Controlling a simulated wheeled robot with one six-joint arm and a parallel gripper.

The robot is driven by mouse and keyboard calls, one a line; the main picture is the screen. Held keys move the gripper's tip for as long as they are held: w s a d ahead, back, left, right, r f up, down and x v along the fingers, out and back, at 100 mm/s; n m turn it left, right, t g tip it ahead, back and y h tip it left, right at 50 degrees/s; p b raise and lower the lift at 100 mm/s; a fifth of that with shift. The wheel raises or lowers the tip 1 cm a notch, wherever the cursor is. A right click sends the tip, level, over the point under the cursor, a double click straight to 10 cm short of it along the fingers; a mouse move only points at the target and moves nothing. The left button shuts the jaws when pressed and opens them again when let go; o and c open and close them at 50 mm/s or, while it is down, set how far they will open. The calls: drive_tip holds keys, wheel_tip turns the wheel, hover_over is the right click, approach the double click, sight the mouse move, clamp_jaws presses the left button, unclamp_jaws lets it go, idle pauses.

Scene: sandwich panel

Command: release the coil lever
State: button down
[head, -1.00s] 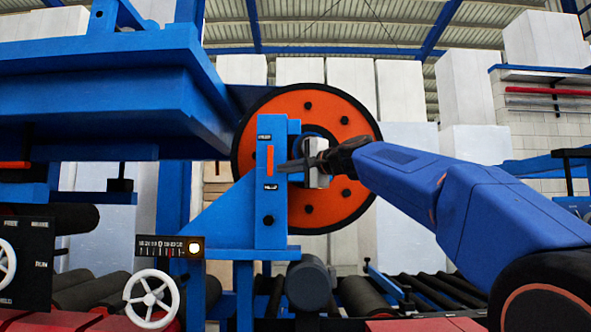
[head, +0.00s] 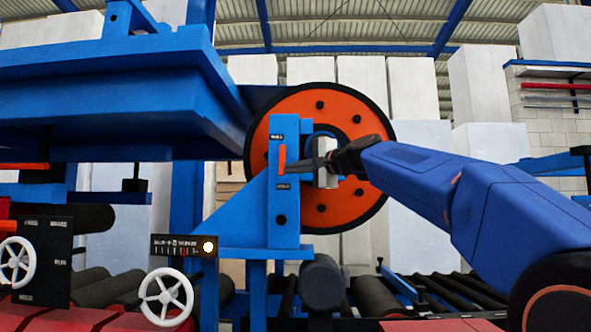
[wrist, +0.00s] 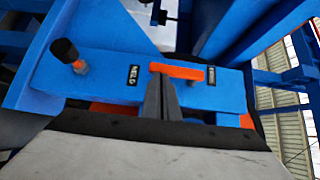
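The coil lever is a short orange bar (head: 282,159) on a blue upright bracket (head: 280,225), in front of a large orange disc (head: 355,110) with a black rim. In the wrist view the lever (wrist: 178,71) lies along the blue plate between two small black labels; one appears to read HELD. My gripper (head: 298,166) reaches in from the right, its thin dark fingers pointing at the lever. In the wrist view its fingers (wrist: 160,82) are close together, their tips at the lever's edge near the HELD label. I cannot tell whether they touch it.
A black knob (wrist: 66,52) sticks out of the blue plate. A black panel with a lit lamp (head: 208,247) and white handwheels (head: 166,297) stand at the lower left. Rollers (head: 375,298) lie below the disc. A heavy blue frame (head: 110,95) overhangs on the left.

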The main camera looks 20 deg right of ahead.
sight(283, 172)
drive_tip(key=shift+w+a+f, duration=0.1)
drive_tip(key=shift+a+f, duration=0.05)
drive_tip(key=shift+a, duration=0.1)
drive_tip(key=shift+w+a+f+m+t+y, duration=0.1)
drive_tip(key=shift+w+a+f+m+t, duration=0.05)
drive_tip(key=shift+a+m+t, duration=0.25)
drive_tip(key=shift+w+a+f+m+t+y, duration=0.1)
drive_tip(key=shift+w+a+m+t, duration=0.05)
drive_tip(key=shift+a+m+t, duration=0.35)
drive_tip(key=shift+w+a+f+m+t+y, duration=0.1)
drive_tip(key=shift+w+a+f+m+t, duration=0.15)
drive_tip(key=shift+a, duration=0.25)
drive_tip(key=shift+w+a+r, duration=0.25)
drive_tip(key=shift+a+r, duration=0.1)
drive_tip(key=shift+a, duration=0.5)
drive_tip(key=shift+w+a+r, duration=0.2)
drive_tip(key=shift+a+r, duration=0.15)
drive_tip(key=shift+a, duration=0.45)
drive_tip(key=shift+w+a+r, duration=0.25)
drive_tip(key=shift+a+r, duration=0.1)
drive_tip(key=shift+a, duration=0.5)
drive_tip(key=shift+a+r, duration=0.1)
drive_tip(key=shift+w+a+r+m+t, duration=0.15)
drive_tip(key=shift+a+r+m+t, duration=0.25)
drive_tip(key=shift+m, duration=0.35)
drive_tip(key=shift+w+a+r, duration=0.1)
drive_tip(key=shift+a+r, duration=0.1)
drive_tip(key=shift+r, duration=0.2)
